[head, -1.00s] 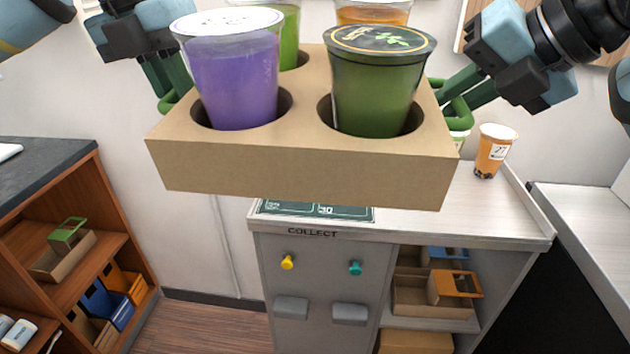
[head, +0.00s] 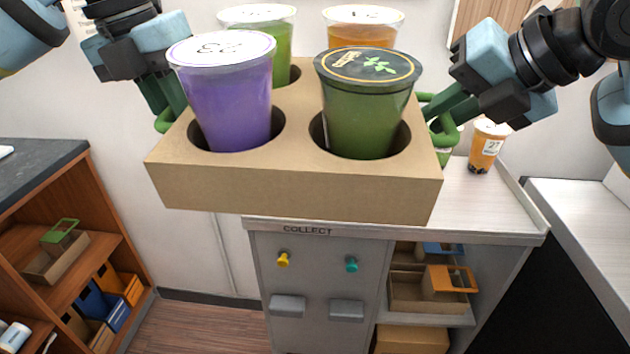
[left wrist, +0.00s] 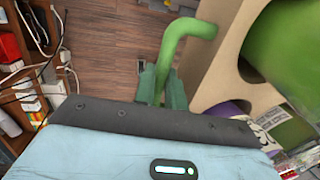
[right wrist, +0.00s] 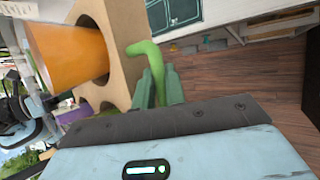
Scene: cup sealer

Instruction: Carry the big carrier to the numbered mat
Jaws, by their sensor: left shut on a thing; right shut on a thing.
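The big carrier (head: 290,190) is a cardboard tray with four round holes, held up level in front of the counter. It holds a purple cup (head: 228,100), a dark green cup (head: 365,110), a light green cup (head: 280,40) and an orange cup (head: 362,32). My left gripper (head: 168,105) is shut on its green left handle (left wrist: 180,42). My right gripper (head: 440,120) is shut on its green right handle (right wrist: 143,47). The carrier hides the mat in the head view. A dark green mat with white lines (right wrist: 185,10) shows at the top of the right wrist view.
The grey counter (head: 490,208) marked COLLECT stands behind and below the carrier. An orange numbered cup (head: 487,148) stands on its right part, with another cup partly hidden beside it. A wooden shelf (head: 85,265) stands left, and a white counter (head: 585,225) right.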

